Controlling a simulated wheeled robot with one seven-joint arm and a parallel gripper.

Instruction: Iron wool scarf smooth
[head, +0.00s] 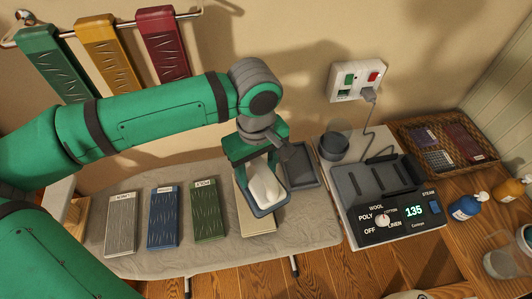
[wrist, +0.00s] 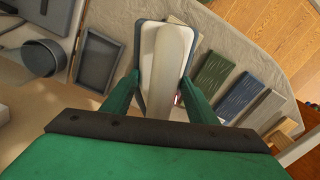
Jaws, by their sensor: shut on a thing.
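My gripper (head: 262,160) is shut on the iron (head: 266,188), which has a white body and a blue-grey base. In the wrist view my gripper (wrist: 161,92) has one finger on each side of the iron (wrist: 165,55). The iron is over a cream scarf (head: 259,222) on the grey-covered ironing board (head: 178,262) and hides much of it. I cannot tell whether the iron touches it.
A dark empty tray (head: 302,171) lies right of the iron. The station (head: 398,222) has a fabric dial and reads 135. Beyond it are a basket (head: 445,135), bottles (head: 465,208) and a glass (head: 505,262). Scarves hang from a rail (head: 105,18). A cord runs to the wall socket (head: 358,80).

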